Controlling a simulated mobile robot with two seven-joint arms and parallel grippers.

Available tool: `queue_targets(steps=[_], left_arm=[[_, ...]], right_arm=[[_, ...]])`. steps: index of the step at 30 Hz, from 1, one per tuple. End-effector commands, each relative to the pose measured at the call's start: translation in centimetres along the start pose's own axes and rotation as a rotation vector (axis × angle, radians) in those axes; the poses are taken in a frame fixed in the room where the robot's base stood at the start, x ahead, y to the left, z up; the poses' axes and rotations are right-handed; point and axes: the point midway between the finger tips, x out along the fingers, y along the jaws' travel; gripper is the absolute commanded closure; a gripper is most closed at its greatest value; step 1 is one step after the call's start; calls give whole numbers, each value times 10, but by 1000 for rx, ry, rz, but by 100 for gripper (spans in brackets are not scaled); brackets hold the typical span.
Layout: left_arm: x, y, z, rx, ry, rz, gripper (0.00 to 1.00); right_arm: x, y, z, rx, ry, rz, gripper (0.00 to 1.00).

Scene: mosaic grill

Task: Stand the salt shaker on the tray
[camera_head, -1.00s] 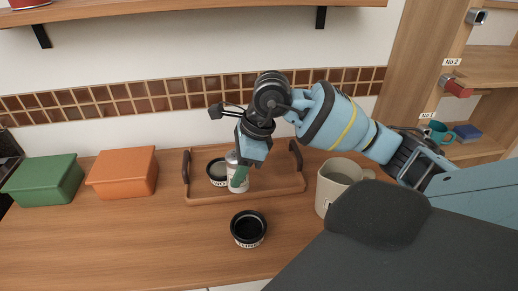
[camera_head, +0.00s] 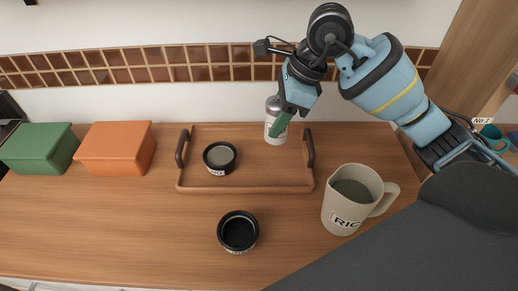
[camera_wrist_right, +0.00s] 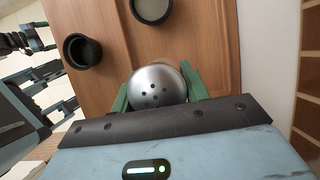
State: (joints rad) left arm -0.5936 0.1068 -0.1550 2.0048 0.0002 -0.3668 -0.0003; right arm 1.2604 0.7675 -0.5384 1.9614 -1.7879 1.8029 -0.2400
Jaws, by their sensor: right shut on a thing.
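The salt shaker (camera_head: 272,126), white with a metal top, is upright over the back right part of the wooden tray (camera_head: 245,188). My right gripper (camera_head: 281,124), with green fingers, is shut on it. In the right wrist view the shaker's holed metal cap (camera_wrist_right: 157,87) sits between the green fingers (camera_wrist_right: 159,93). I cannot tell whether its base touches the tray. The tray has a dark handle at each side. My left gripper is not in the head view.
A dark bowl with grey contents (camera_head: 219,157) is on the tray's left. Another dark bowl (camera_head: 238,232) is on the counter in front. A beige jug (camera_head: 352,198) stands right of the tray. Orange (camera_head: 115,150) and green (camera_head: 42,150) boxes are at left.

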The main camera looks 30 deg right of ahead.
Motion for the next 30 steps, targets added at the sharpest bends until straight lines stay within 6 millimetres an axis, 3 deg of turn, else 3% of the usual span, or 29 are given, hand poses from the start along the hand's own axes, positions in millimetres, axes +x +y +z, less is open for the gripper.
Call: queue_targets(steps=[8,18,30], left_arm=[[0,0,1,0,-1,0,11],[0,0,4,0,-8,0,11],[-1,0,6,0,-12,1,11]], right_arm=[[2,0,1,-3,0,2,81],[50,1,-20,-2,0,4,81],[67,1,-26,-3,1,3,81]])
